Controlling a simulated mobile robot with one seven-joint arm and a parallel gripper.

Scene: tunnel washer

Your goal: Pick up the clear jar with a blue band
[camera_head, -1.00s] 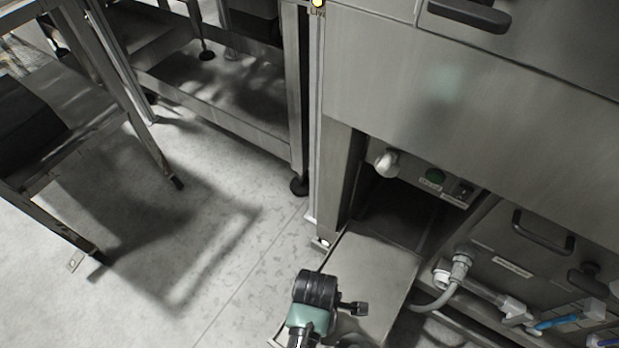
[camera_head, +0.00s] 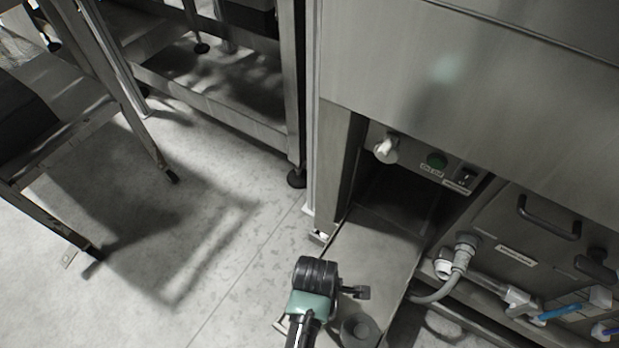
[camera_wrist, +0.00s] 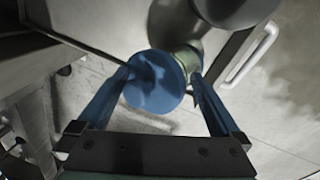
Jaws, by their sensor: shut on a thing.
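In the wrist view, my gripper (camera_wrist: 158,82) has its two blue fingers on either side of a round blue face, which I take to be part of the jar (camera_wrist: 153,83). A pale, greenish see-through part shows behind its upper right edge. The gripper is shut on the jar, and the fingertips are at its left and right sides. In the head view I cannot make out the jar or the fingers.
A steel rack (camera_head: 205,95) stands at the back, and a steel table (camera_head: 75,135) at the left. The floor (camera_head: 215,235) between is clear.

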